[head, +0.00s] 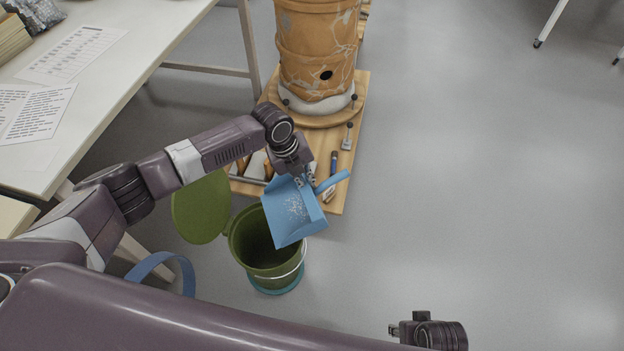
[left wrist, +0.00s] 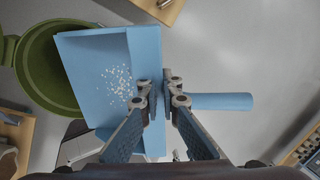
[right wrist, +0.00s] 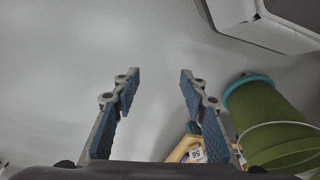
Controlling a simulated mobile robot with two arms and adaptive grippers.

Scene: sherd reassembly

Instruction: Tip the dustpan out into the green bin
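The blue dustpan (head: 290,228) is above the right side of the green bin's opening, tilted, with pale crumbs (head: 297,207) on it. My left gripper (head: 307,177) is shut on the dustpan near its handle. In the left wrist view, the fingers (left wrist: 163,92) pinch it between pan (left wrist: 95,50) and handle (left wrist: 222,102); crumbs (left wrist: 120,88) lie mid-pan. The green bin (head: 245,240) stands open on the floor, its inside dark and partly hidden by the pan. My right gripper (right wrist: 160,85) is open and empty; the bin (right wrist: 262,115) shows beside it.
The bin's round lid (head: 201,207) hangs open at left. Behind is a wooden board (head: 357,125) with tools and a large patched orange vessel (head: 318,50). A white table (head: 115,75) with papers is at left. The floor (head: 480,170) at right is clear.

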